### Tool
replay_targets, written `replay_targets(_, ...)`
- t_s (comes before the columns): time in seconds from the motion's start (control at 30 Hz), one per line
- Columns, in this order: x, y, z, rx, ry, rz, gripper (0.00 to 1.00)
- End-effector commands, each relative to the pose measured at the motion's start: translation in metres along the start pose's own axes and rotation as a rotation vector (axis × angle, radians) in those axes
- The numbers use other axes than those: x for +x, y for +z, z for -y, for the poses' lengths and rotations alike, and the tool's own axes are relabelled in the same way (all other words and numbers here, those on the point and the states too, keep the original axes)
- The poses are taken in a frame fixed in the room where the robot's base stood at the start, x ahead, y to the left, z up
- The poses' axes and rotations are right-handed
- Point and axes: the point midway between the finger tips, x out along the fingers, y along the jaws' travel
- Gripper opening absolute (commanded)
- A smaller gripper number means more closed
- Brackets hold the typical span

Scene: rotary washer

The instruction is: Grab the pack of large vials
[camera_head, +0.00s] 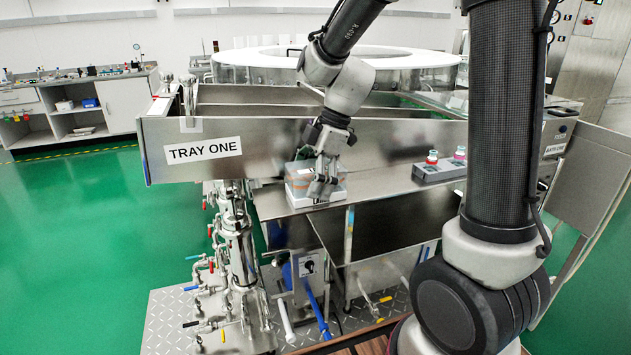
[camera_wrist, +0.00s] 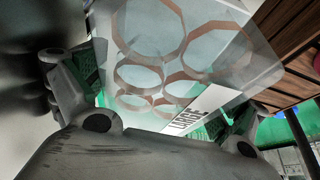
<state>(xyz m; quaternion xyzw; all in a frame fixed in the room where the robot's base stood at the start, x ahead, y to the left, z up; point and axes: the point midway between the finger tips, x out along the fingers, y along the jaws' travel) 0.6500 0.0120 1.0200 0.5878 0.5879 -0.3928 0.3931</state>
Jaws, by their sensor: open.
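The pack of large vials (camera_head: 298,179) is a clear box on a white base. It stands on the steel ledge in front of the tray marked TRAY ONE. In the wrist view the pack (camera_wrist: 165,50) fills the upper middle, showing several brown-rimmed rings and a white label reading LARGE. My gripper (camera_head: 323,188) is at the pack's near right side and covers part of it. In the wrist view my gripper (camera_wrist: 150,112) is open, with a finger on each side of the pack. I cannot tell whether the fingers touch it.
A grey rack (camera_head: 437,169) with red- and pink-capped vials stands to the right on the ledge. The tall steel wall of the tray (camera_head: 270,145) rises right behind the pack. Pipes and valves (camera_head: 238,245) are below left. Green floor is open at left.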

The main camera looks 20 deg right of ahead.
Motion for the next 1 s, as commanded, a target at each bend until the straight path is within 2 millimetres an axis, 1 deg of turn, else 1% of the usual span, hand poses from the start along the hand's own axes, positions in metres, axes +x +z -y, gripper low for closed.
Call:
replay_targets(0.83,0.0042,0.0019,0.0,0.0,0.0,0.0,0.97)
replay_targets(0.87,0.0042,0.0019,0.0,0.0,0.0,0.0,0.96)
replay_targets(1.0,0.0042,0.002,0.0001,0.0,0.0,0.0,0.7)
